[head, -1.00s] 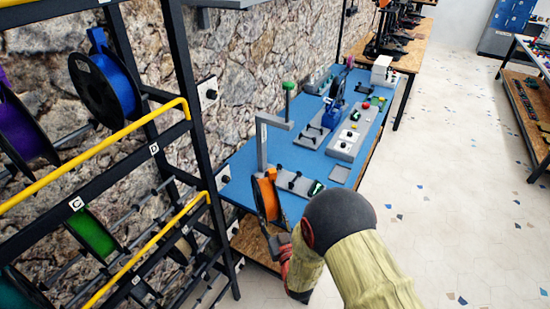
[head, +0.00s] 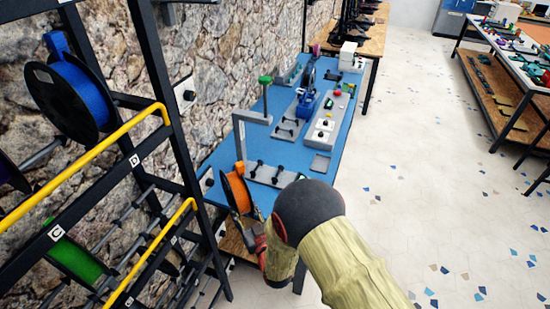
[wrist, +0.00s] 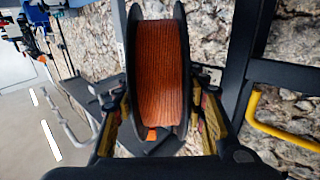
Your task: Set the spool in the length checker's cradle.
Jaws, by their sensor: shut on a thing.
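An orange spool with black flanges (head: 237,191) is held upright at the near left end of the blue-topped bench (head: 232,160). My gripper (head: 250,222) is below it, its jaws shut on the spool; the fingertips are partly hidden. In the wrist view the spool (wrist: 160,65) stands between my two fingers (wrist: 162,125), its flanges facing left and right. A grey base with black rollers (head: 272,175) lies on the bench just right of the spool. Another grey base with a blue unit (head: 306,103) stands farther back. I cannot tell which is the length checker.
A grey post with an overhanging arm (head: 240,130) rises close behind the spool. A black rack with yellow bars (head: 150,230) and hanging spools stands at the left. A grey control box (head: 325,120) is on the bench. The tiled floor at right is open.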

